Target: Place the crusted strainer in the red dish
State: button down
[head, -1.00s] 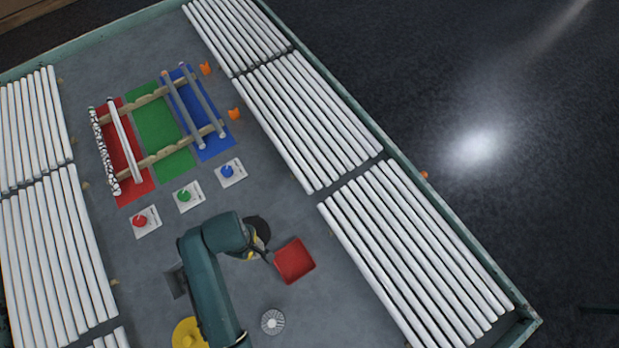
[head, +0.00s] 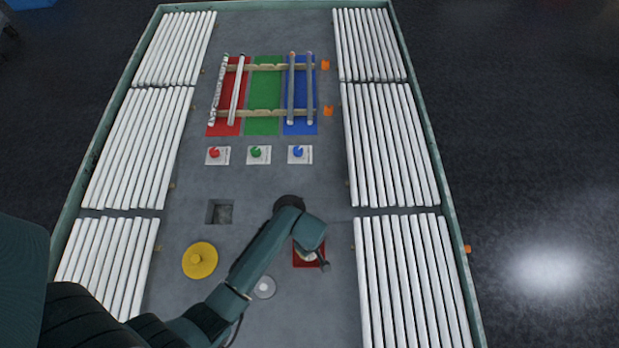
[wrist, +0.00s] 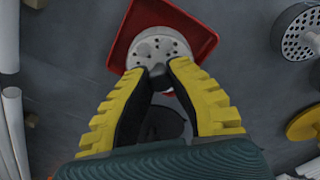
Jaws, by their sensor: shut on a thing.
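The red dish (head: 299,263) is on the table right of centre, partly hidden under my gripper (head: 312,257). In the wrist view the dish (wrist: 199,38) is a shallow square tray. The strainer is over the dish's inside area. I cannot tell whether it touches the dish floor.
A second, cleaner grey strainer (head: 264,288) stands left of the dish, near a yellow disc (head: 200,260). White tube racks line both sides.

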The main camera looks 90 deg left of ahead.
notch_tip(320, 180, down, 2)
jog(key=shift+f, duration=0.1)
jog(key=shift+f, duration=0.1)
jog(key=c, duration=1.1)
grip_release()
jog(key=r+p, duration=0.1)
jog(key=r, duration=0.5)
jog(key=r+p, duration=0.1)
jog(key=r, duration=0.5)
jog(key=shift+w+d+r, duration=0.15)
jog(key=shift+w+r, duration=0.05)
